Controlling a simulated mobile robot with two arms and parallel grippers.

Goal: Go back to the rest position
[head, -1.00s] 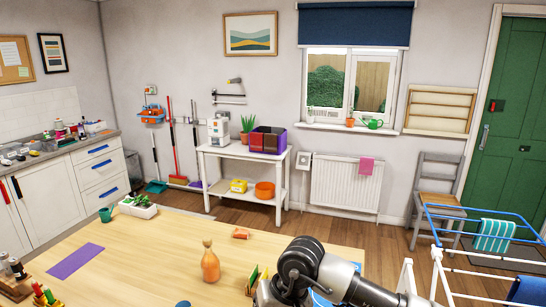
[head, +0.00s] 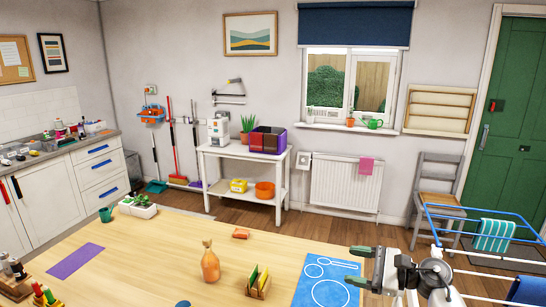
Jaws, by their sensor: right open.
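My right gripper (head: 360,266) is at the lower right of the head view, above the right end of the wooden table (head: 160,262). Its two dark green fingertips are apart and it is open, with nothing seen between them. It is over the right edge of a blue mat (head: 316,292) with white place-setting outlines. My left gripper is not in view.
On the table are an orange bottle (head: 210,265), a wooden holder with coloured cards (head: 259,283), an orange block (head: 241,234) and a purple mat (head: 76,261). A drying rack (head: 470,222) with a striped towel stands at right, close to my right arm.

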